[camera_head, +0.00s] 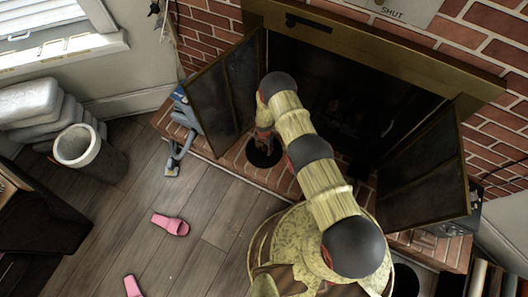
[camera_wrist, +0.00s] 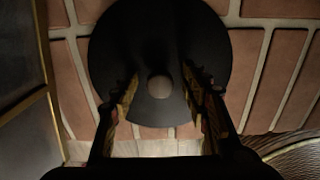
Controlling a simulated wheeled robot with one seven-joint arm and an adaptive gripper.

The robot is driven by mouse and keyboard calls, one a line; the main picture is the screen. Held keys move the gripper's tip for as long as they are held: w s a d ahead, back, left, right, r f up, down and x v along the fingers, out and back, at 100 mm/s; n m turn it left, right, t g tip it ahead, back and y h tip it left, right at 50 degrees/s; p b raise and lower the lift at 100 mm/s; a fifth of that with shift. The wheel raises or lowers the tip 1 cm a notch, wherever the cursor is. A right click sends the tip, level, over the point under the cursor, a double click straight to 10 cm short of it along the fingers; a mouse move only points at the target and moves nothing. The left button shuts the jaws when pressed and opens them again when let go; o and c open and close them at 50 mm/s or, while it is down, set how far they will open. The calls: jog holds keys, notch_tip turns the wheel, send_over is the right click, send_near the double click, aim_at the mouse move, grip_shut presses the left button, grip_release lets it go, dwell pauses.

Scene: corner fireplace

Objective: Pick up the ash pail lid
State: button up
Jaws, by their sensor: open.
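A black round disc, which looks like the ash pail lid (camera_head: 264,153), lies on the brick hearth in front of the fireplace's left door. My gripper (camera_wrist: 161,84) is open, with one finger on each side of that spot. The gap between fingers and lid is too dark to judge. In the head view my gripper (camera_head: 264,137) is above the lid, partly hidden by my arm.
The fireplace doors stand open, left (camera_head: 222,95) and right (camera_head: 425,175). A blue-grey upright tool (camera_head: 178,150) stands left of the lid. Pink slippers (camera_head: 170,224) lie on the wooden floor. A grey bin (camera_head: 98,160) stands farther left. The middle floor is mostly clear.

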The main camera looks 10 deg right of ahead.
jog(key=c, duration=0.4)
jog(key=c, duration=0.7)
grip_shut()
